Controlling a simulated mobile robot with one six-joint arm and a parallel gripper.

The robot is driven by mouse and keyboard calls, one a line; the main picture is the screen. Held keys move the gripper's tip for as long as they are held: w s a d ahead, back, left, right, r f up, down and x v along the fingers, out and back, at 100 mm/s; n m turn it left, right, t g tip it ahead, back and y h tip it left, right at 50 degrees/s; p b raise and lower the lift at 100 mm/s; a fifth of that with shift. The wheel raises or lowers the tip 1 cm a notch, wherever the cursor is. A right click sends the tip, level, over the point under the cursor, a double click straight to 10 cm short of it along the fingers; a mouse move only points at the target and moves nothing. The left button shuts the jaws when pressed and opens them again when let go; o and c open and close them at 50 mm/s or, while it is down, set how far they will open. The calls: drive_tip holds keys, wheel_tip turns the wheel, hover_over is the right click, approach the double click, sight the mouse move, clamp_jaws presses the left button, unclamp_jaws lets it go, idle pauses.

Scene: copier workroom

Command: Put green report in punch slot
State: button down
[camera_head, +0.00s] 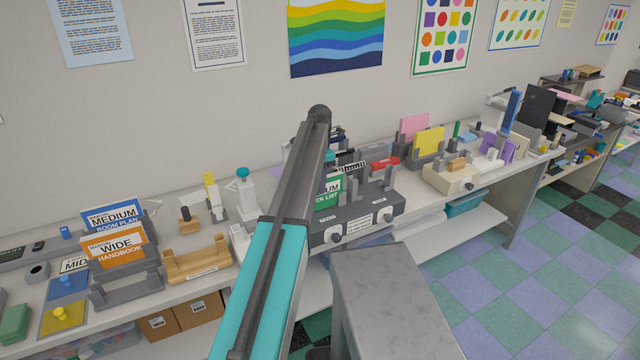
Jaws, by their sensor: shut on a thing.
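A green report (329,197) shows in part just right of my arm, its white band ending in "UM" and its green band in "CK LIST". It stands roughly upright at the left end of a dark grey desk unit (381,201) with upright posts, front labels and round knobs. My arm covers the report's left part, and I cannot tell whether its lower edge is in a slot or above it. I cannot tell which unit is the punch. My gripper is hidden behind my arm.
An orange WIDE handbook (115,247) and a blue MEDIUM room plan (112,216) stand in grey holders at left. An empty wooden holder (197,262) is left of my arm. A beige unit (452,178) with a yellow folder (429,142) behind it stands to the right.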

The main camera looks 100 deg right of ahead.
drive_tip(key=shift+f, duration=0.25)
drive_tip(key=c, duration=1.6)
unclamp_jaws()
drive_tip(key=shift+r, duration=0.15)
wheel_tip(320, 180, up, 12)
drive_tip(key=b, duration=0.3)
drive_tip(key=shift+r, duration=0.1)
drive_tip(key=shift+r+p, duration=0.4)
drive_tip(key=shift+r, duration=0.25)
